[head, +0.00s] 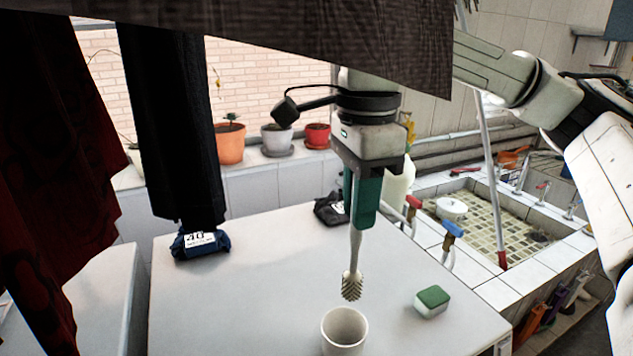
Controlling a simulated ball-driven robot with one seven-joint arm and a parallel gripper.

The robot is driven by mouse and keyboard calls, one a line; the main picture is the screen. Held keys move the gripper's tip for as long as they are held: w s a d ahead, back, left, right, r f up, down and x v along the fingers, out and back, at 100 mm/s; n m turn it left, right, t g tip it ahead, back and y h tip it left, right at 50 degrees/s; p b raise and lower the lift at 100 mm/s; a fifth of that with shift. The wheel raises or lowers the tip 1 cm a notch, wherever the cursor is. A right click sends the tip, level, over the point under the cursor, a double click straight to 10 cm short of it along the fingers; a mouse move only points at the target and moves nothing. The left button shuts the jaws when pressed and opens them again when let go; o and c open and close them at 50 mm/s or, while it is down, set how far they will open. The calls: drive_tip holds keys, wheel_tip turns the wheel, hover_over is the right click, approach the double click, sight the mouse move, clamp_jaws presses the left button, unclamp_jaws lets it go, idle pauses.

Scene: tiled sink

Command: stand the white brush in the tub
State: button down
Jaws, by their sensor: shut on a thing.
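My gripper (364,200) points down over the white worktop and is shut on the white brush (357,250) by its handle. The brush hangs nearly upright, its bristle head (352,286) lowest. A round white tub (344,330) stands on the worktop near the front edge of the picture. The bristle head shows just above the tub's rim in the picture, apart from it. How far it is in depth from the opening I cannot tell.
A green and white sponge (432,301) lies right of the tub. A dark bundle (331,209) and a blue one (200,244) lie farther back. The tiled sink (490,222) is at the right. Dark cloths hang at the left. The worktop's middle left (240,300) is clear.

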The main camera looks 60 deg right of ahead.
drive_tip(key=shift+w+d+f, duration=0.1)
drive_tip(key=shift+w, duration=0.35)
drive_tip(key=b, duration=0.3)
hover_over(349, 275)
drive_tip(key=d, duration=0.1)
drive_tip(key=shift+w+f, duration=0.2)
drive_tip(key=shift+f, duration=2.75)
wheel_tip(349, 275, down, 7)
drive_tip(key=b, duration=0.7)
drive_tip(key=shift+r, duration=0.1)
drive_tip(key=c, duration=1)
unclamp_jaws()
drive_tip(key=shift+o, duration=0.2)
wheel_tip(349, 275, up, 11)
drive_tip(key=shift+f+b, duration=0.1)
drive_tip(key=shift+b, duration=0.25)
drive_tip(key=shift+s+f, duration=0.1)
